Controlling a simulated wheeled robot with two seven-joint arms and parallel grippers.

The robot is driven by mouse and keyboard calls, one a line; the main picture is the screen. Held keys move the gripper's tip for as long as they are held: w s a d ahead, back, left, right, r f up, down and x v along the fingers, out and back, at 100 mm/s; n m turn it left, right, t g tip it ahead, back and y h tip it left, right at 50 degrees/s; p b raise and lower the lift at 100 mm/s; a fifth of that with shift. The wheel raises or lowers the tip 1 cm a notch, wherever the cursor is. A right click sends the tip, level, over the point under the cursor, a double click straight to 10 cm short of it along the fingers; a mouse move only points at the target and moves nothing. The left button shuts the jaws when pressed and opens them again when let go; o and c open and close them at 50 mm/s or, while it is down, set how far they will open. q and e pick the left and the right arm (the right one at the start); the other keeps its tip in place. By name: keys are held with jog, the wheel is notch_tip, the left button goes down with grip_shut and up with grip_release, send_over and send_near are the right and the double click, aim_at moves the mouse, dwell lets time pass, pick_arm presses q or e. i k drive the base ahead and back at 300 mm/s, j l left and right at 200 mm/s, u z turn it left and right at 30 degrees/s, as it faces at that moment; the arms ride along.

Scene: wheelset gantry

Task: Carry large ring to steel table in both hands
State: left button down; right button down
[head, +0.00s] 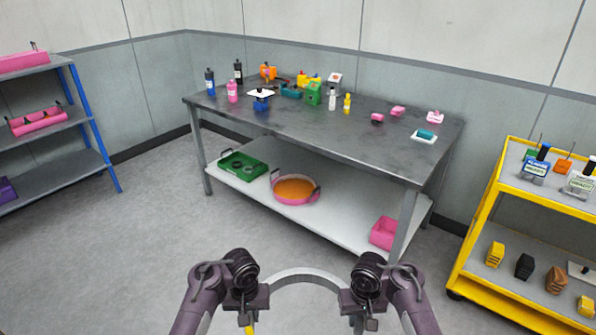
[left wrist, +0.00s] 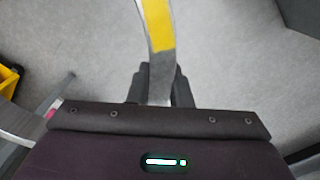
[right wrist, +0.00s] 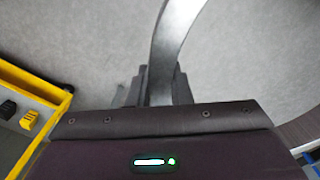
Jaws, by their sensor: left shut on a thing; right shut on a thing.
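The large ring (head: 306,273) is a flat grey metal band. In the head view its far arc shows between my two grippers, and its near part is out of frame. My left gripper (head: 250,298) is shut on its left side; in the left wrist view the ring (left wrist: 157,30) has a yellow stretch just beyond the fingers (left wrist: 158,88). My right gripper (head: 362,302) is shut on its right side; the right wrist view shows bare grey band (right wrist: 172,40) between the fingers (right wrist: 160,88). The steel table (head: 365,140) stands ahead, apart from the ring.
Bottles, boxes and small pink parts sit on the table's back and right; its front middle is bare. The lower shelf (head: 345,222) holds a green tray (head: 243,166) and an orange-filled pink pan (head: 295,189). A yellow cart (head: 480,225) stands right, a blue-post rack (head: 90,120) left. Open floor lies between.

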aim_at(333, 133)
jog(key=i+j+u, duration=0.1)
jog(key=i+u, duration=0.4)
jog(key=i, duration=0.25)
jog(key=i+l+u, duration=0.15)
jog(key=i+u, duration=0.3)
jog(key=i, duration=0.25)
jog(key=i+z, duration=0.15)
jog(key=i, duration=0.2)
jog(key=i+j+z, duration=0.15)
jog(key=i, duration=0.2)
jog(key=z, duration=1.25)
